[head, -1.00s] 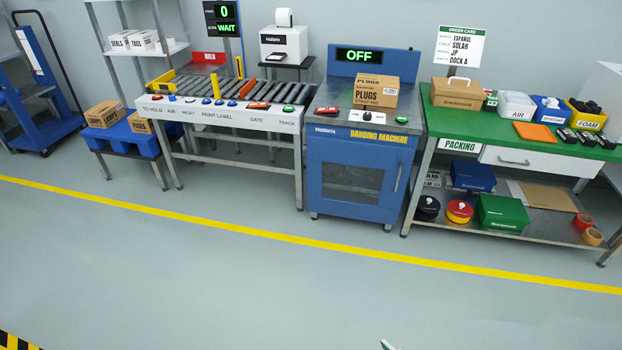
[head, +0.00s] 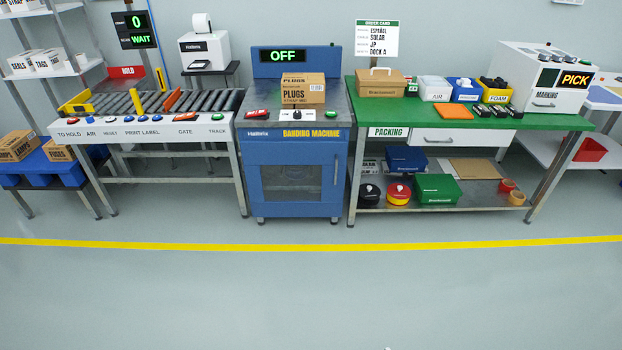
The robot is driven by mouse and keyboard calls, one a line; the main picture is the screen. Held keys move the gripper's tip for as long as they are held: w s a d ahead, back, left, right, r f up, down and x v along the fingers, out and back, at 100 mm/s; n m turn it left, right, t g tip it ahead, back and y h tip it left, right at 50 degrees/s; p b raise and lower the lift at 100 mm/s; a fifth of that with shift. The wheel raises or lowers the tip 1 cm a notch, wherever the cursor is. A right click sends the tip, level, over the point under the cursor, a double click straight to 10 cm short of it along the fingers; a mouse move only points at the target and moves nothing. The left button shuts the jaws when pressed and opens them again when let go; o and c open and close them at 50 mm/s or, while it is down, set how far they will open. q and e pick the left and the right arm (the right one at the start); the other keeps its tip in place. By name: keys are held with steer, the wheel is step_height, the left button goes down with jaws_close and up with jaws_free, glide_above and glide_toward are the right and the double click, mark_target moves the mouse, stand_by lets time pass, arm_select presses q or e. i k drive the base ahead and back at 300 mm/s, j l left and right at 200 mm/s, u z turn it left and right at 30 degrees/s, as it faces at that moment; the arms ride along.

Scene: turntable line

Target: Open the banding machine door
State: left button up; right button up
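The blue banding machine (head: 294,220) stands in the middle of the head view, against the wall line between the roller table and the packing bench. Its blue door (head: 291,182) with a dark window is shut, and a vertical handle (head: 336,170) sits on the door's right side. The display (head: 283,56) above it reads OFF. A cardboard PLUGS box (head: 302,91) rests on the machine's top, behind a red button, a dark switch and a green button. Neither of my grippers shows clearly in the head view.
A roller table (head: 150,128) stands left of the machine. The green packing bench (head: 460,120) stands right of it, with boxes on top and on its lower shelf. A yellow floor line (head: 300,247) runs in front. The grey floor before the machine is clear.

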mark_target(332, 154)
steer(key=i+l+u, duration=0.2)
steer(key=i+l, duration=0.3)
steer(key=i, duration=0.25)
steer(key=i+l+u, duration=0.2)
steer(key=i+l, duration=0.45)
steer(key=i, duration=0.1)
